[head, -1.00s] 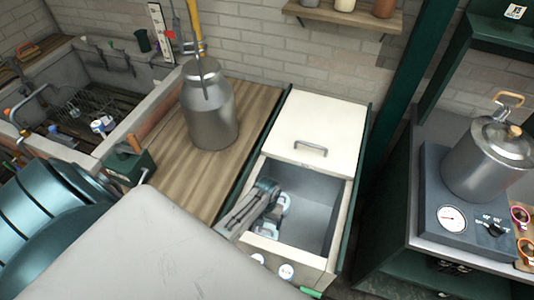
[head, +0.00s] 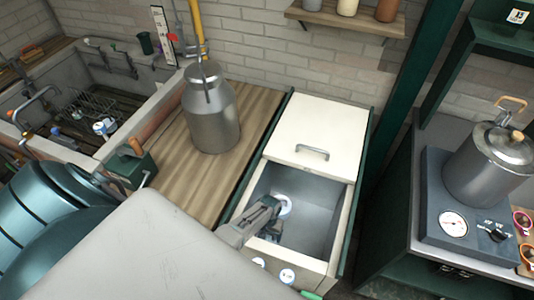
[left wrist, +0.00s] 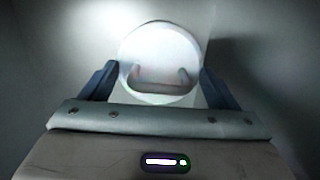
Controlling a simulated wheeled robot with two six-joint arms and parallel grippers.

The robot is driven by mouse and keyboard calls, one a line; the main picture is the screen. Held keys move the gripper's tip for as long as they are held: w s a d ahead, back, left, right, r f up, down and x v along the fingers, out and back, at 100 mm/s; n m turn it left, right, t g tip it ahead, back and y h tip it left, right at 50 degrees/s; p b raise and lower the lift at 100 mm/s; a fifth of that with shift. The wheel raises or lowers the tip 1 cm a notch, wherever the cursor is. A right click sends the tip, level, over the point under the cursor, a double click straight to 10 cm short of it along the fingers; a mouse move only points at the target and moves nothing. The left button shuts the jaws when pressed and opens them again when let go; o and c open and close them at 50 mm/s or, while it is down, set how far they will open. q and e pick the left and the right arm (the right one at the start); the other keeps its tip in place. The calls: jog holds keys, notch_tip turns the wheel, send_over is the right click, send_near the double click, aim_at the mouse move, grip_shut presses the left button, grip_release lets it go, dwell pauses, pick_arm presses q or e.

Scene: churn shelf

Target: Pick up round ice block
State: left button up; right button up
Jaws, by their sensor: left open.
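A round whitish disc (head: 284,205), which looks like the round ice block, sits inside the open chest. In the left wrist view the disc (left wrist: 160,50) is pale, with a curved handle-like shape across its lower part. My left gripper (head: 272,202) reaches down into the chest, just left of the disc in the head view, and partly hides it. In the left wrist view its two dark fingers stand apart on either side of the disc's lower half, with nothing gripped. Whether they touch it cannot be told. My right gripper is not in view.
The chest's front wall (head: 291,256) and side walls surround the gripper closely. A white lid (head: 318,125) covers its back half. A metal milk can (head: 212,118) stands on the wooden counter (head: 165,157) to the left. A pot (head: 488,160) stands at the right.

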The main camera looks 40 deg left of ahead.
pick_arm(q)
jog(key=shift+c, duration=0.2)
grip_shut()
jog(key=shift+r, duration=0.1)
dwell(0.4)
